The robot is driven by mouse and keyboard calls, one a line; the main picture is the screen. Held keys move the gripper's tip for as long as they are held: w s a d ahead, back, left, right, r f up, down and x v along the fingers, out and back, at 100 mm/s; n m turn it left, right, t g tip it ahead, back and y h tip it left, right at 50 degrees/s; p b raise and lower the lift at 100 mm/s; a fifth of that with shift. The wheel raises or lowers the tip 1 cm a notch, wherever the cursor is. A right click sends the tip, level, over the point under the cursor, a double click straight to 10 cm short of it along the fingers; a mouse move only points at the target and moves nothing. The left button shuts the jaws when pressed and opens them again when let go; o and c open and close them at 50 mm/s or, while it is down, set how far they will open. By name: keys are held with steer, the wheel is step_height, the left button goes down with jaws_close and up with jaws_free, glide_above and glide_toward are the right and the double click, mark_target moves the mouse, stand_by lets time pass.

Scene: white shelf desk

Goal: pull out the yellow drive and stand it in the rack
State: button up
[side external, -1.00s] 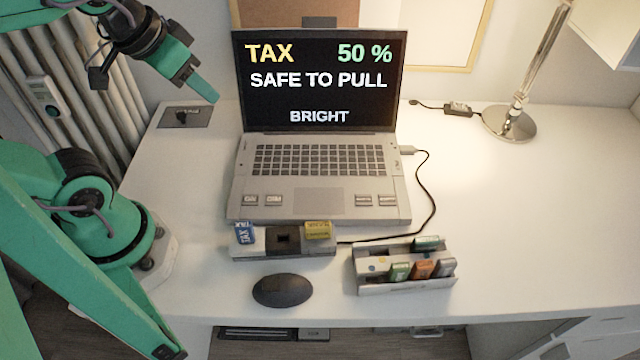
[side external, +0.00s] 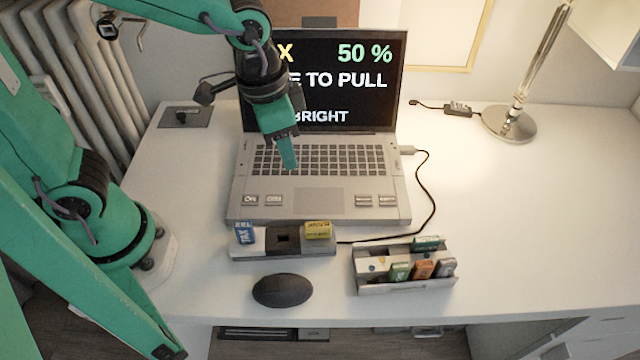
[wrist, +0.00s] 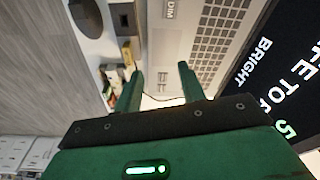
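The yellow drive (side external: 318,230) stands in the right end of the grey hub (side external: 268,250) in front of the laptop; it also shows in the wrist view (wrist: 127,53). A blue drive (side external: 244,233) labelled TAX is at the hub's left end. The rack (side external: 375,287), right of the hub, holds green, orange and grey drives in front and a dark green one behind. Its front left part looks free. My gripper (side external: 289,163) hangs over the laptop keyboard, behind and above the yellow drive. In the wrist view its fingers (wrist: 160,78) are apart with nothing between them.
The laptop (side external: 320,185) is open behind the hub; its screen reads 50 %, SAFE TO PULL and BRIGHT, partly hidden by my arm. A dark mouse (side external: 283,290) lies before the hub. A cable (side external: 432,200) runs right of the laptop.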

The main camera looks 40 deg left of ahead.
mark_target(312, 225)
steer(key=d+f+m, duration=0.1)
steer(key=d+f, duration=0.1)
steer(key=d+f+g, duration=0.1)
steer(key=d+f, duration=0.1)
steer(key=d, duration=0.1)
steer(key=s+d+f+m, duration=0.1)
steer(key=d, duration=0.1)
steer(key=shift+d+f+m+g+y, duration=0.25)
steer(key=shift+f+m+g+y, duration=0.05)
steer(key=shift+f+y, duration=0.1)
steer(key=shift+s, duration=0.1)
steer(key=shift+f, duration=0.1)
steer(key=shift+f, duration=1.2)
steer(key=shift+f, duration=0.1)
steer(key=shift+f, duration=2.5)
jaws_close()
